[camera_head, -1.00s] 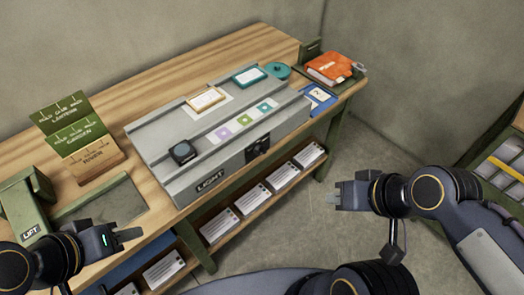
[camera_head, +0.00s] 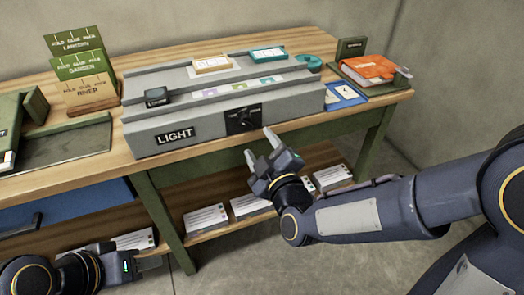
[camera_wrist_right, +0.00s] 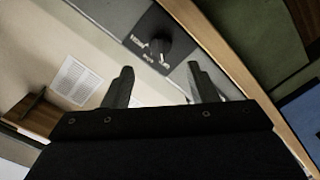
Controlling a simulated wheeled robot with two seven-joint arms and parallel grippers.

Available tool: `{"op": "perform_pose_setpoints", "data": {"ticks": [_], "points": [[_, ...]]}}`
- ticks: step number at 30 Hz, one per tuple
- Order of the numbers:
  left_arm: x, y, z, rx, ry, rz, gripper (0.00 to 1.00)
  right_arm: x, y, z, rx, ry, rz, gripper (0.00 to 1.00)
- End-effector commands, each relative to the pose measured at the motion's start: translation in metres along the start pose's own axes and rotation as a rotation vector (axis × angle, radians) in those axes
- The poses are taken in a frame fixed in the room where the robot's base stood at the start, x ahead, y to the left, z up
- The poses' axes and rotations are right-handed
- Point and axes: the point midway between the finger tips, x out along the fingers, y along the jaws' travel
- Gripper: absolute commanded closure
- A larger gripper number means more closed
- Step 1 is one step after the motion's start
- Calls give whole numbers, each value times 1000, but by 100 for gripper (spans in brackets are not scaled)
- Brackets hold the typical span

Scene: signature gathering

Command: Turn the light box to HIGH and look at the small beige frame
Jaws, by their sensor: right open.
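The grey light box (camera_head: 205,132) stands on the wooden bench with a LIGHT label on its front. Its black knob plate (camera_head: 243,119) is on the front face. The knob (camera_wrist_right: 158,47) shows close up in the right wrist view, beyond my fingertips; its small lettering is hard to read. The small beige frame (camera_head: 212,64) lies on the box's top, left of a teal frame (camera_head: 267,54). My right gripper (camera_head: 259,142) is open and empty, just below and in front of the knob, apart from it. My left gripper (camera_head: 140,255) is low at the left, below the bench top; its jaw state is unclear.
A small dark block (camera_head: 157,96) and coloured cards sit on the box. Green and wooden card holders (camera_head: 90,93) stand left. An orange book (camera_head: 368,67) and a blue card (camera_head: 343,94) lie right. White cards line the lower shelf (camera_head: 215,236).

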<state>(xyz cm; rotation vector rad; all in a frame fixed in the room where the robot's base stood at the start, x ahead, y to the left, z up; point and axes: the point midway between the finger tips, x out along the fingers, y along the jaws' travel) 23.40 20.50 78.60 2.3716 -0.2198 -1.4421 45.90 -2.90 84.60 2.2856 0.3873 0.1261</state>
Motion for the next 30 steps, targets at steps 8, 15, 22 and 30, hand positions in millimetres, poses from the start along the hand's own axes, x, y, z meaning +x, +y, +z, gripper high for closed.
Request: {"op": "perform_pose_setpoints", "data": {"ticks": [8, 15, 22, 30], "points": [[5, -2, 2, 0, 1, 0, 64, 24, -4, -2, -49, 16, 32, 48], [7, -3, 3, 0, 1, 0, 64, 62, -3, -2, -47, 15, 31, 48], [8, -4, 4, 0, 0, 0, 64, 79, -2, -3, -46, 16, 30, 48], [8, -4, 4, 0, 0, 0, 64, 80, -2, -3, -45, 16, 30, 50]]}}
